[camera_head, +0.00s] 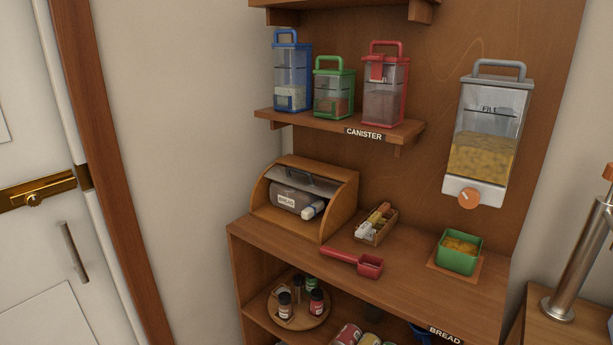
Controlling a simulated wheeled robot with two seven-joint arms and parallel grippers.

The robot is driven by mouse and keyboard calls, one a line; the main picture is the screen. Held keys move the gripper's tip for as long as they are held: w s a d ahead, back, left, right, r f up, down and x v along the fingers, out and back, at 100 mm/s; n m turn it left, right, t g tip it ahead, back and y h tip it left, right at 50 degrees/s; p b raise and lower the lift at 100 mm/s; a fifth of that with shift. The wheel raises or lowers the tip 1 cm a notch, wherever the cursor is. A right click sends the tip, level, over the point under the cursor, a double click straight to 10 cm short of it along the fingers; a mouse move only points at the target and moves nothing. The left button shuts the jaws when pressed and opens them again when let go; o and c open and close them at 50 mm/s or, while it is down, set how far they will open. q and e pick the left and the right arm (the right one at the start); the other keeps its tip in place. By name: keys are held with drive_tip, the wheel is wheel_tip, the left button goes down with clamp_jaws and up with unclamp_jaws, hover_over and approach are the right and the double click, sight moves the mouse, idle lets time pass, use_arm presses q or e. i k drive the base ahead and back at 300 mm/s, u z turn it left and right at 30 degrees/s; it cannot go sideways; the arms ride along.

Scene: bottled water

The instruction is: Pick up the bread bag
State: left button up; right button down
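The bread bag (290,199) is a grey-brown bag with a white label reading BREAD. It lies inside a wooden bread box (338,212) on the left of the wooden counter. The box's clear front cover (306,181) looks raised, and the bag shows below it. A white and blue end (313,209) shows at the bag's right. The back of the bag is hidden in the box. Neither of my grippers is in view.
A basket of packets (376,224), a red scoop (356,262) and a green bowl (459,253) stand on the counter (400,287) to the right. Canisters stand on a shelf (296,120) above the box. A white door (45,240) is at the left.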

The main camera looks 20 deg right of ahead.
sight(306, 204)
drive_tip(key=u, duration=0.1)
drive_tip(key=i, duration=1)
drive_tip(key=z, duration=1.9)
